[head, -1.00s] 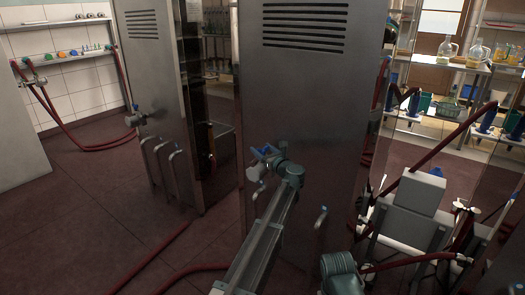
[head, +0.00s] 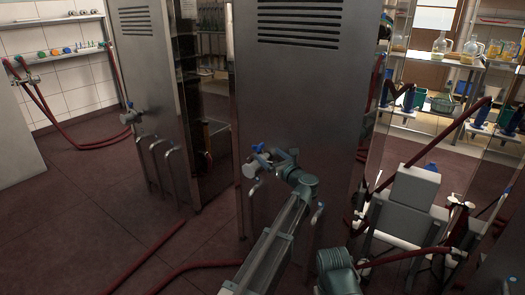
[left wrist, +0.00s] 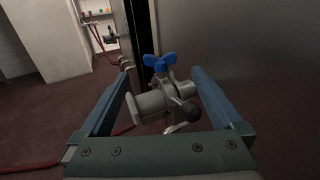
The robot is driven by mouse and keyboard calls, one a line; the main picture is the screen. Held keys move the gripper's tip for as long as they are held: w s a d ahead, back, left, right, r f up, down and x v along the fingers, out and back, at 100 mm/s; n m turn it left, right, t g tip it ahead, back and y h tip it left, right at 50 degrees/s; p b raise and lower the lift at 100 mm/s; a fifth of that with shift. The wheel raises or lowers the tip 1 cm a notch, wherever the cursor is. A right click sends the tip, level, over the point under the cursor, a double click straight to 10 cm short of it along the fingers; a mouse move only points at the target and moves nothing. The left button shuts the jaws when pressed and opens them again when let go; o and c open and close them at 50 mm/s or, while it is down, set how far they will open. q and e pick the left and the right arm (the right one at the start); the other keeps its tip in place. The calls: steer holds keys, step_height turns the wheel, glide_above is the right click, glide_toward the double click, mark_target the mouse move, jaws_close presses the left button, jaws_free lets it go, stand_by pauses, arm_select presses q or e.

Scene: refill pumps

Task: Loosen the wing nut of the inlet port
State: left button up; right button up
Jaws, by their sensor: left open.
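The inlet port (left wrist: 152,102) is a pale metal fitting with a dark-knobbed lever and a blue wing nut (left wrist: 159,63) on top. In the head view the port (head: 250,170) and its wing nut (head: 258,148) stand out at the left edge of the middle steel cabinet. My left gripper (head: 277,156) is open just right of the wing nut there. In the left wrist view my left gripper (left wrist: 161,72) has its blue fingers spread on either side of the port and wing nut, with visible gaps. My right gripper is not in view.
The middle steel cabinet (head: 300,95) stands close behind the port, another steel cabinet (head: 150,75) to its left. A red hose (head: 185,275) runs over the floor. A grey apparatus with red hoses (head: 405,205) stands at right. Floor at left is mostly clear.

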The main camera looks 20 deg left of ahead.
arm_select(q)
steer(key=shift+v, duration=2.45)
